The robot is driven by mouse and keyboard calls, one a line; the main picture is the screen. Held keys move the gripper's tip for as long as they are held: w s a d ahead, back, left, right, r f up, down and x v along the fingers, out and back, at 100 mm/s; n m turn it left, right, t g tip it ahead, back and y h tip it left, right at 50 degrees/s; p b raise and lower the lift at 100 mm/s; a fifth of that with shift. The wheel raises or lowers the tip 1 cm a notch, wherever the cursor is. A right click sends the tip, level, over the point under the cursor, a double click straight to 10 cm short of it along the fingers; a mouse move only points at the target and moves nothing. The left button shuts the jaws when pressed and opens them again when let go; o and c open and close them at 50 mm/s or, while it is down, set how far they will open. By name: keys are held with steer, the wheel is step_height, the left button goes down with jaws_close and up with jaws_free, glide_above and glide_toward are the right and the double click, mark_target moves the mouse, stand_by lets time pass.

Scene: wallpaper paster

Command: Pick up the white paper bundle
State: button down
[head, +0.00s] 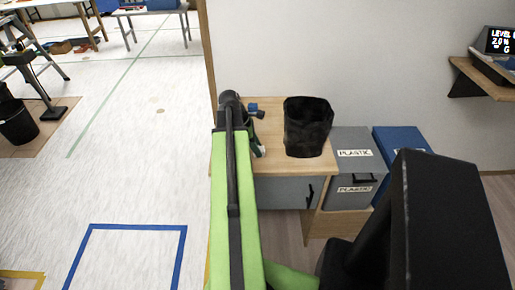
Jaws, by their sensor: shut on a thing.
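My gripper (258,147) is at the far end of my green arm, over the wooden cabinet top. My own arm hides most of it. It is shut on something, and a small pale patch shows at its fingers. This looks like part of the white paper bundle, but its shape is too small and too hidden to make out. No other white paper bundle is visible on the cabinet top.
A black bin (307,127) stands on the wooden cabinet (272,163), right of my gripper. A small blue object (254,109) is behind my gripper. Grey boxes labelled PLASTIC (355,157) and a blue box (401,142) stand farther right. The floor at left is open.

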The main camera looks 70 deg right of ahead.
step_height(320, 180, up, 10)
steer(key=p, duration=0.9)
steer(key=shift+f, duration=0.15)
